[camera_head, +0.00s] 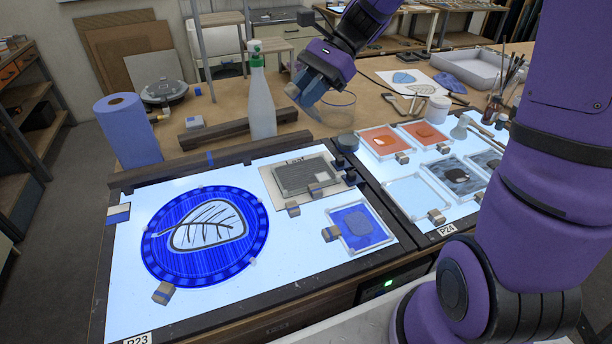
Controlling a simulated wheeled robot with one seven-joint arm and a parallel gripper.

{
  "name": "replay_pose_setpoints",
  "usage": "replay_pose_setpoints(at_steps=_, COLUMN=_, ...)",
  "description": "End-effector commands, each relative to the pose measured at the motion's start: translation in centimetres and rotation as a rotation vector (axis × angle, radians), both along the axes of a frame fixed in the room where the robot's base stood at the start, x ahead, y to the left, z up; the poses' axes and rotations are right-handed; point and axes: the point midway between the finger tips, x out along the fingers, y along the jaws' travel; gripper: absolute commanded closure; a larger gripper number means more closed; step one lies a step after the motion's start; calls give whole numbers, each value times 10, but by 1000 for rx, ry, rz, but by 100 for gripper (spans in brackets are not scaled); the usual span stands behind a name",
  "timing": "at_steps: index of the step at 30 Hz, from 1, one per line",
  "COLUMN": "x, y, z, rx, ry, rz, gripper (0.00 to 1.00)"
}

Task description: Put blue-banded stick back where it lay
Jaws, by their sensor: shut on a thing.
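My gripper (303,92) is at the top middle, reaching down from the upper right above the back of the bench. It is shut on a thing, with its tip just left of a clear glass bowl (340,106). A small tan end shows at the tip. The rest of the held thing is hidden by the jaws, so I cannot make out its shape or a blue band.
A white spray bottle (261,105) stands left of my gripper, and a blue paper roll (128,132) farther left. Another dark bar (225,131) lies behind. Painted glass panes (381,142) lie on the right panel.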

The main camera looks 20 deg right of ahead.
Motion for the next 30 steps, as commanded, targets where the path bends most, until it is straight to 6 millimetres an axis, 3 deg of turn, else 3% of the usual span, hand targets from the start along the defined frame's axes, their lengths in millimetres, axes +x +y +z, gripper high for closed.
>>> replay_pose_setpoints(at_steps=6, x=0, y=2, z=2, rx=-203, ry=-60, rz=29, gripper=100)
replay_pose_setpoints(at_steps=30, x=0, y=2, z=1, rx=-651, ry=-178, rz=86, gripper=100)
